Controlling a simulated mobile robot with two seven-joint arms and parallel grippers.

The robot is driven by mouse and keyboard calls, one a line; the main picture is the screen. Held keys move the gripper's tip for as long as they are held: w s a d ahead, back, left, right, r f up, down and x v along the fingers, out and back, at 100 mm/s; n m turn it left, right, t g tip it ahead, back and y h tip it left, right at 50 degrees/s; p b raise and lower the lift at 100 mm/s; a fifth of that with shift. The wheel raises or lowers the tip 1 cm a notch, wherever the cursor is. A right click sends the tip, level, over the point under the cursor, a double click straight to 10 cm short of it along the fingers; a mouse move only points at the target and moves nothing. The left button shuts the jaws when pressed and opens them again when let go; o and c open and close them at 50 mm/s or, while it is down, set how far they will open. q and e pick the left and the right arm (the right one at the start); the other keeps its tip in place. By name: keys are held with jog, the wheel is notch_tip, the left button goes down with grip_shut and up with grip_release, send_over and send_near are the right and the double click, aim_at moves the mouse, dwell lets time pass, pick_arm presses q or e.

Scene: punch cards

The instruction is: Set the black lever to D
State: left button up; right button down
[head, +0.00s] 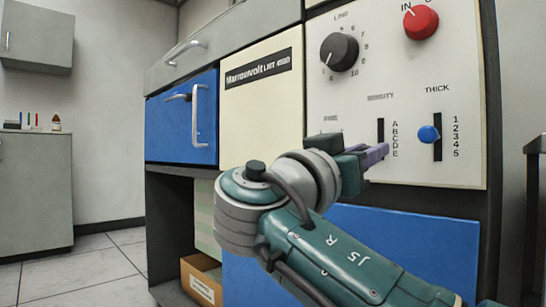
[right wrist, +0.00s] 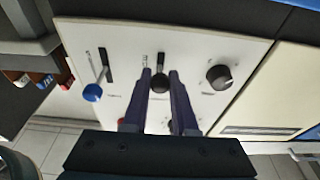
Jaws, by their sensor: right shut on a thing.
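The black lever's round knob (right wrist: 160,83) shows between my fingertips in the right wrist view. In the head view it is hidden behind my right gripper (head: 378,153), but its upright slot (head: 380,130) shows above the fingers, beside the letters A to E (head: 395,139). The purple fingers are level with about D to E; I cannot tell the exact letter the lever is at. My right gripper also shows in the right wrist view (right wrist: 161,78), shut on the black lever with a finger on each side. My left gripper is not in view.
A blue lever knob (head: 429,134) stands close to the right in its own slot numbered 1 to 5. A black dial (head: 339,52) and a red knob (head: 421,22) are higher on the white panel (head: 460,60).

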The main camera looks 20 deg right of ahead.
jog(key=c, duration=0.7)
grip_release()
jog(key=p+v, duration=0.2)
jog(key=v, duration=0.8)
